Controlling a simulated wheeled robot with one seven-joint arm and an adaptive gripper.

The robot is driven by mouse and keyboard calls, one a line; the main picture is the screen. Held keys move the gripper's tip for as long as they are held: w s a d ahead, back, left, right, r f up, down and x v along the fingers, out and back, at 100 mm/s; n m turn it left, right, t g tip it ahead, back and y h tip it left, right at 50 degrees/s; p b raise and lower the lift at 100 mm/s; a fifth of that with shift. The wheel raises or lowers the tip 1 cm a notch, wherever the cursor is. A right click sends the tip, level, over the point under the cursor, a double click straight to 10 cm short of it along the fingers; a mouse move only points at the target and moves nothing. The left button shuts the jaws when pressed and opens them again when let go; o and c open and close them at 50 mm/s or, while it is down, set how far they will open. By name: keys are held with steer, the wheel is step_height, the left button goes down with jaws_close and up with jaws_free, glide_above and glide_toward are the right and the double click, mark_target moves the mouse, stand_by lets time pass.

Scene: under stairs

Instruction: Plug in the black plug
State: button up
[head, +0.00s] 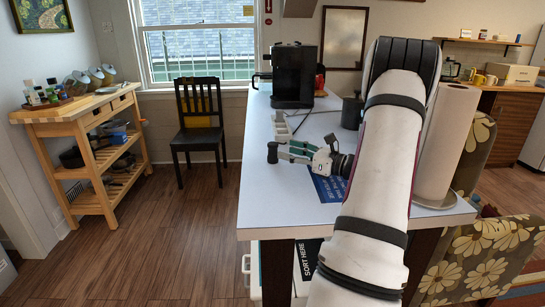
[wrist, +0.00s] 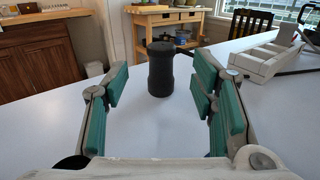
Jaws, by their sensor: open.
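The black plug (wrist: 160,68) is a short dark cylinder with a narrowed middle. It stands upright on the white table, ahead of my open fingers in the wrist view. In the head view, a dark piece just left of my fingertips (head: 272,153) appears to be the same plug. My gripper (head: 303,151) is low over the table, pointing left, with green pads spread apart and nothing between them. A pale power strip (wrist: 262,57) lies to the right in the wrist view; it also shows behind my gripper in the head view (head: 282,127).
A black coffee maker (head: 293,75) and a dark canister (head: 351,112) stand farther back on the white table (head: 260,190). A paper towel roll (head: 446,145) is right of my arm. A blue printed sheet (head: 328,188) lies below my gripper. The table's left edge is near the plug.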

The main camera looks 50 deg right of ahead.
mark_target(273, 143)
steer(key=w, duration=0.7)
steer(key=shift+a+r+b, duration=0.1)
steer(key=shift+a+b, duration=0.1)
steer(key=shift+b, duration=0.15)
steer(key=shift+s, duration=0.1)
steer(key=shift+c, duration=0.2)
jaws_close()
